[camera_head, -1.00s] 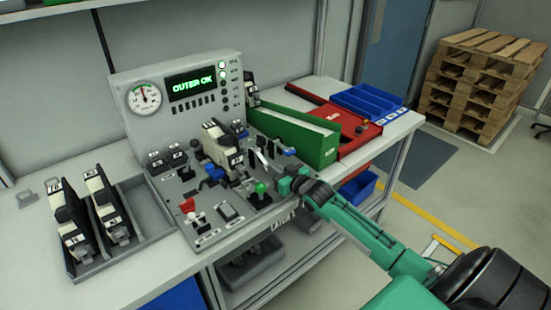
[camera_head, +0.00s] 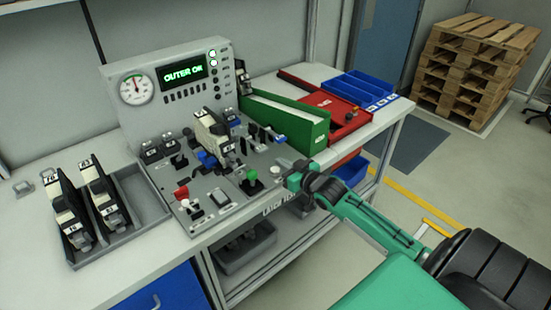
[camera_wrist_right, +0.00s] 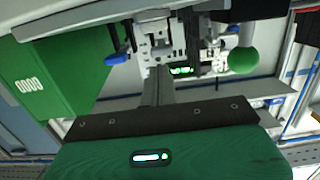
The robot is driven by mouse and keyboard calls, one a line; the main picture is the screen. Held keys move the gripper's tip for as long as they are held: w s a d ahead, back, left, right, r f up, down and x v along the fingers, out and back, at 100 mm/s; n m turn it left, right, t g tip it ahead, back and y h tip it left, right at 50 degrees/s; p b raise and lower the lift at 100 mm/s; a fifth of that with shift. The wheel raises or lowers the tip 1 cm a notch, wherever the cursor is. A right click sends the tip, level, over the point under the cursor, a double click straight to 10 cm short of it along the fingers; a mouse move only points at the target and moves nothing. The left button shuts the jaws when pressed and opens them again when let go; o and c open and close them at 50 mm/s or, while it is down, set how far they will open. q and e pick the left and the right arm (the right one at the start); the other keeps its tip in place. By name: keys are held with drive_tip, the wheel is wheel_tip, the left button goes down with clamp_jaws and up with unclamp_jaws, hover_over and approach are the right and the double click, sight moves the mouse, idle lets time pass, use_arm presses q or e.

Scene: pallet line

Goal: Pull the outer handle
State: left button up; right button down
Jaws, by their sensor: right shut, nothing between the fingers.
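A blue-tipped lever (camera_head: 279,138) sticks out to the right of the latch; a blue tip also shows in the right wrist view (camera_wrist_right: 117,59). I cannot tell for sure which part is the outer handle. My right gripper (camera_head: 287,181) is shut and empty, right of the green-knobbed lever (camera_head: 252,176) and apart from it. Its fingers (camera_wrist_right: 158,85) point at the latch in the wrist view. My left gripper is not in view.
A red-knobbed lever (camera_head: 182,192) stands at the deck's front left. A grey tray (camera_head: 140,190) with two latch units is at left. A green bin (camera_head: 290,120), red tray (camera_head: 343,115) and blue bins (camera_head: 365,88) stand at right. Stacked pallets (camera_head: 465,75) are beyond.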

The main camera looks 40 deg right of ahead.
drive_tip(key=s, duration=0.3)
drive_tip(key=shift+s+d+f, duration=0.1)
drive_tip(key=shift+f, duration=0.1)
idle(0.8)
